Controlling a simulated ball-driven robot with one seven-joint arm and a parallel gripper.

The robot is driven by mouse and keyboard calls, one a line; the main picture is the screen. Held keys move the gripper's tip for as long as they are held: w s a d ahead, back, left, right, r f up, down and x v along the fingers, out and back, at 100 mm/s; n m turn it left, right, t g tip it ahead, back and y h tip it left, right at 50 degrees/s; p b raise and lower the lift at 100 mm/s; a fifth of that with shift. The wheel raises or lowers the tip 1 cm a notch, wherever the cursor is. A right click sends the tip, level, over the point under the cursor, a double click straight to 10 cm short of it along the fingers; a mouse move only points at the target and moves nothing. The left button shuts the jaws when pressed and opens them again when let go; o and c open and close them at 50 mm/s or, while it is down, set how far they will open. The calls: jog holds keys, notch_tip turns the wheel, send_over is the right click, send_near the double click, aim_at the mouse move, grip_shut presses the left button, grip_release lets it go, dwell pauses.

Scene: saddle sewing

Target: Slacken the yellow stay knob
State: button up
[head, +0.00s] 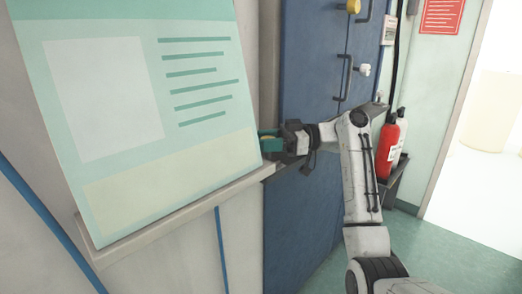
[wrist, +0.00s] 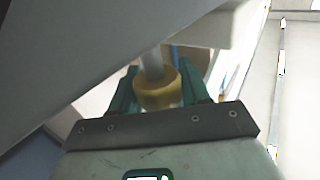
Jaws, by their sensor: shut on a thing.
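The yellow stay knob (wrist: 157,93) shows in the wrist view as a short yellow cylinder on a pale rod. My gripper (head: 266,140) has green fingers and reaches in at the right edge of the tilted board (head: 110,105). In the wrist view its fingers stand on both sides of the knob and are shut on it. In the head view the stay knob is hidden behind the board.
A ledge (head: 182,208) runs under the board. Blue cabinet doors (head: 312,60) with handles, another yellow knob (head: 353,6) and a white knob (head: 364,70) stand behind. A red extinguisher (head: 387,148) is at right, near open green floor (head: 440,245).

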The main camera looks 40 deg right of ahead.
jog(key=shift+n+g, duration=0.3)
jog(key=shift+g, duration=0.1)
jog(key=o, duration=1)
jog(key=b+v, duration=0.1)
jog(key=v, duration=1)
jog(key=shift+w+f, duration=0.1)
jog(key=shift+f, duration=0.1)
